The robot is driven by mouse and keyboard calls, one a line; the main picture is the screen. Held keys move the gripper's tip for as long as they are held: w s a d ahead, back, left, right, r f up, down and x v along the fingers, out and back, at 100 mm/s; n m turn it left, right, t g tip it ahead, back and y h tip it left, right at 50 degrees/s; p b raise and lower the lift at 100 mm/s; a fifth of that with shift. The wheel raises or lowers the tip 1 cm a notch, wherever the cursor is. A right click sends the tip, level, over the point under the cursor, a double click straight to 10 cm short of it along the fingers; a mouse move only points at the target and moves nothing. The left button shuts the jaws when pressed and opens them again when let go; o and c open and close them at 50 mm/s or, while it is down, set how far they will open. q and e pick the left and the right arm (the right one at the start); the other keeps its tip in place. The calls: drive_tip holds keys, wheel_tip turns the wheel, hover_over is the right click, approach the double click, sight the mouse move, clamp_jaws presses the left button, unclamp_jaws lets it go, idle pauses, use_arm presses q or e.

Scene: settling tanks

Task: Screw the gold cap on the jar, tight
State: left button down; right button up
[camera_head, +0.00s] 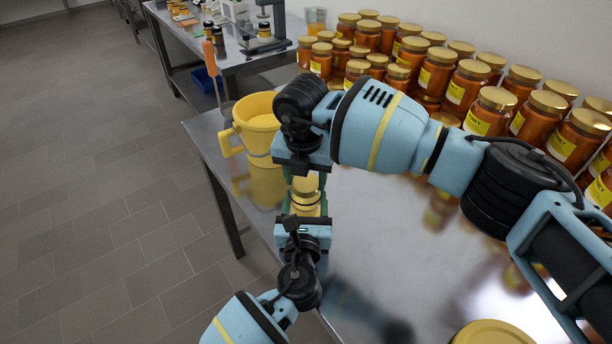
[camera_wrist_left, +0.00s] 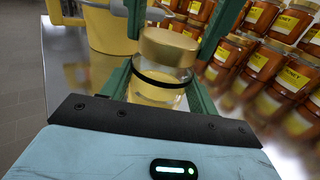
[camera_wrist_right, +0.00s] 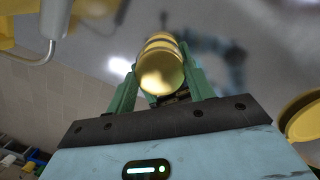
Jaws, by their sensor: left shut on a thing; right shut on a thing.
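The jar (camera_wrist_left: 158,92), clear with pale yellow contents and a dark ring below its top, stands upright over the metal table. My left gripper (camera_head: 305,212) is shut on the jar, its green fingers on either side of the glass in the left wrist view. The gold cap (camera_wrist_left: 169,47) sits on the jar's mouth; I cannot tell how tight it is. My right gripper (camera_head: 305,172) comes from above and is shut on the gold cap, which shows between its green fingers in the right wrist view (camera_wrist_right: 161,72). The arms hide part of both in the head view.
A yellow bucket (camera_head: 258,125) stands close behind the grippers, at the table's left edge. Several filled honey jars (camera_head: 465,88) with gold lids line the back right. A round yellow lid (camera_head: 492,334) lies at the front right. The middle of the metal table (camera_head: 385,240) is clear.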

drive_tip(key=m, duration=0.5)
drive_tip(key=shift+a, duration=0.1)
drive_tip(key=m, duration=0.5)
drive_tip(key=shift+w+g+h, duration=0.1)
drive_tip(key=shift+g+h, duration=0.3)
drive_tip(key=m, duration=0.5)
drive_tip(key=shift+m+g, duration=0.3)
drive_tip(key=m, duration=0.4)
drive_tip(key=shift+w+g, duration=0.1)
drive_tip(key=shift+g, duration=0.2)
drive_tip(key=o, duration=0.9)
drive_tip(key=shift+r, duration=2.25)
